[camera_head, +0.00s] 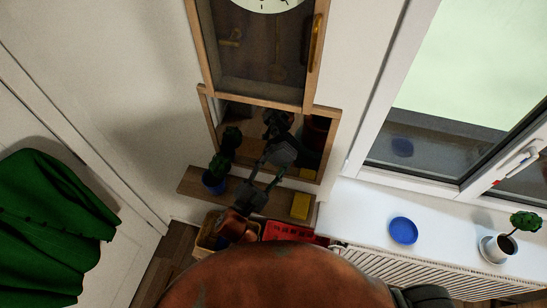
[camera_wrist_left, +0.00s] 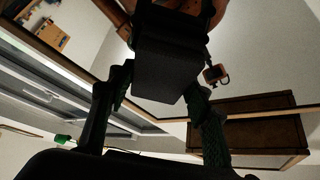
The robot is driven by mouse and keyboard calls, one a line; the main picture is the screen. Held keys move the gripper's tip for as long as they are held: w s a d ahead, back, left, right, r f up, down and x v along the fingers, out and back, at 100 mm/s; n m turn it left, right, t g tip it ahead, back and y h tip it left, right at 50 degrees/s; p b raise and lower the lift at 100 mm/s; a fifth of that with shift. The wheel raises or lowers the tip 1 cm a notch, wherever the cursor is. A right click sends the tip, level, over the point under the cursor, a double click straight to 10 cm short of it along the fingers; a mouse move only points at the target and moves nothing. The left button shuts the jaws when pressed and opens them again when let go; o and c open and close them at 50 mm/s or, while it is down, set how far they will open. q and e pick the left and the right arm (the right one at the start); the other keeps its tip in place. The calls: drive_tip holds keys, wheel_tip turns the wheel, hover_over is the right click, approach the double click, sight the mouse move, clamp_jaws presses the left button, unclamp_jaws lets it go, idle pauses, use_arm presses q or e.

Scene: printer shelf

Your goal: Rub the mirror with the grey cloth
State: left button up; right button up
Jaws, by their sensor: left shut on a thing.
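The mirror, in a wooden frame (camera_head: 329,148), hangs on the wall in the middle of the head view, below a clock case. Its glass (camera_wrist_left: 243,55) fills much of the left wrist view and reflects the room and my arm. My left gripper (camera_head: 272,170) reaches up to the glass from below. It is shut on a dark grey block-shaped thing, which looks like the folded grey cloth (camera_head: 284,153); it also shows between the fingers in the left wrist view (camera_wrist_left: 166,72). I cannot tell whether the cloth touches the glass. My right gripper is not in view.
A red crate (camera_head: 286,230) is below. The right windowsill holds a blue plate (camera_head: 403,230) and a potted tree (camera_head: 497,248).

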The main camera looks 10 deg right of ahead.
use_arm(q)
drive_tip(key=shift+s+d, duration=0.2)
drive_tip(key=shift+d, duration=0.35)
drive_tip(key=shift+s+d, duration=0.2)
drive_tip(key=shift+d, duration=0.3)
drive_tip(key=shift+s+d, duration=0.1)
drive_tip(key=shift+s, duration=0.05)
drive_tip(key=shift+w+a, duration=0.45)
drive_tip(key=shift+a, duration=0.35)
drive_tip(key=shift+w+a+p, duration=0.15)
drive_tip(key=shift+w+a, duration=0.25)
drive_tip(key=shift+a, duration=0.55)
drive_tip(key=shift+w+a+p, duration=0.15)
drive_tip(key=shift+w+a, duration=0.25)
drive_tip(key=shift+a, duration=0.6)
drive_tip(key=shift+w+a+p, duration=0.15)
drive_tip(key=shift+w+a, duration=0.25)
drive_tip(key=shift+a, duration=0.55)
drive_tip(key=shift+w+a, duration=0.25)
drive_tip(key=shift+a, duration=0.5)
drive_tip(key=shift+w+a, duration=0.25)
drive_tip(key=shift+a, duration=0.45)
